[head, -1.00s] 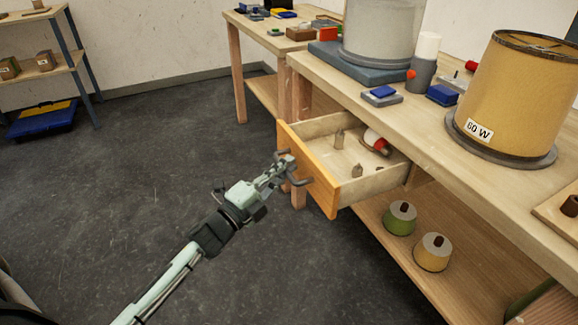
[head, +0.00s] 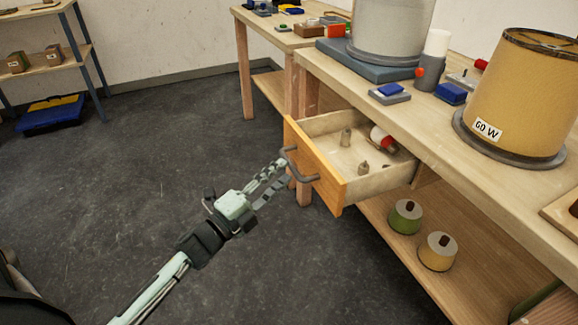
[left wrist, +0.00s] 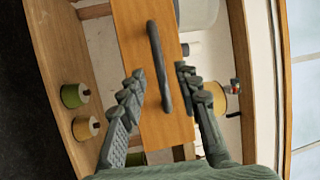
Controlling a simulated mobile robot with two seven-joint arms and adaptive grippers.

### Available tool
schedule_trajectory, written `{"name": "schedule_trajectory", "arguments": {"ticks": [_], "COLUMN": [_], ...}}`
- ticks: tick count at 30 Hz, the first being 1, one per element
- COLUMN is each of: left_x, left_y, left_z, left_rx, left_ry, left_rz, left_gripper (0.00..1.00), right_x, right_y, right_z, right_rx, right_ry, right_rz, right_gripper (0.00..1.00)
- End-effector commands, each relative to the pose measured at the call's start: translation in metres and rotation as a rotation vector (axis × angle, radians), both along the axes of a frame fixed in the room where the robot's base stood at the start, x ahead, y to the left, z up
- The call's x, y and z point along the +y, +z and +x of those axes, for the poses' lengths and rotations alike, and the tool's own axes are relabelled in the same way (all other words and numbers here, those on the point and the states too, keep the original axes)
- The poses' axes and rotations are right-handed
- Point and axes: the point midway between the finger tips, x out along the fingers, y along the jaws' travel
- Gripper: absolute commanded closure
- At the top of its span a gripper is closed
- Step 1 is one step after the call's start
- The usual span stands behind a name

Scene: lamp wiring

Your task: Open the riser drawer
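The riser drawer (head: 328,176) stands pulled out from under the workbench, with its inside showing. Its orange wood front also shows in the left wrist view (left wrist: 135,30). A dark bar handle (head: 301,167) is on that front; in the left wrist view the handle (left wrist: 158,62) lies ahead of and between the fingertips. My left gripper (head: 280,170) is open, with its fingers (left wrist: 160,80) spread to either side of the handle line and holding nothing. Whether the tips still overlap the handle in depth is hard to tell. My right gripper is out of view.
A red-and-white item (head: 382,138) and small grey fittings (head: 346,138) lie in the drawer. A tan lampshade (head: 520,85) stands on the workbench (head: 420,125). Green (head: 405,217) and yellow (head: 438,251) round pieces sit on the lower shelf.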

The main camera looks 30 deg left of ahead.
Motion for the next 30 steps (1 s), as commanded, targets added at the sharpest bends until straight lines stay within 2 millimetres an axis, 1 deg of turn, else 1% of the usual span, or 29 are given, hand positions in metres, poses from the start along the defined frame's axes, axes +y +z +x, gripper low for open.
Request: {"name": "schedule_trajectory", "arguments": {"ticks": [1, 6, 9, 12, 17, 30], "left_x": [0.003, 0.012, 0.016, 0.018, 0.02, 0.02], "left_y": [-0.004, -0.009, -0.011, -0.012, -0.013, -0.013], "left_z": [-0.012, -0.045, -0.059, -0.068, -0.073, -0.073], "left_rx": [0.006, 0.004, 0.002, 0.001, 0.0, 0.0], "left_ry": [0.002, 0.002, 0.001, 0.001, 0.0, 0.0], "left_rz": [-0.001, 0.001, 0.0, 0.001, 0.001, 0.001], "left_gripper": [0.67, 0.67, 0.67, 0.67, 0.67, 0.67], "right_x": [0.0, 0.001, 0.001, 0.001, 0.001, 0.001], "right_y": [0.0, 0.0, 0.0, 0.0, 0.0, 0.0], "right_z": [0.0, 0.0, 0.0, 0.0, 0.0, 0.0], "right_rx": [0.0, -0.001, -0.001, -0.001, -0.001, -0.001], "right_ry": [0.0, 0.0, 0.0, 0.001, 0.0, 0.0], "right_rz": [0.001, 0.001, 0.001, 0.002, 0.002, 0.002], "right_gripper": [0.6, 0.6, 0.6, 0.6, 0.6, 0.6]}}
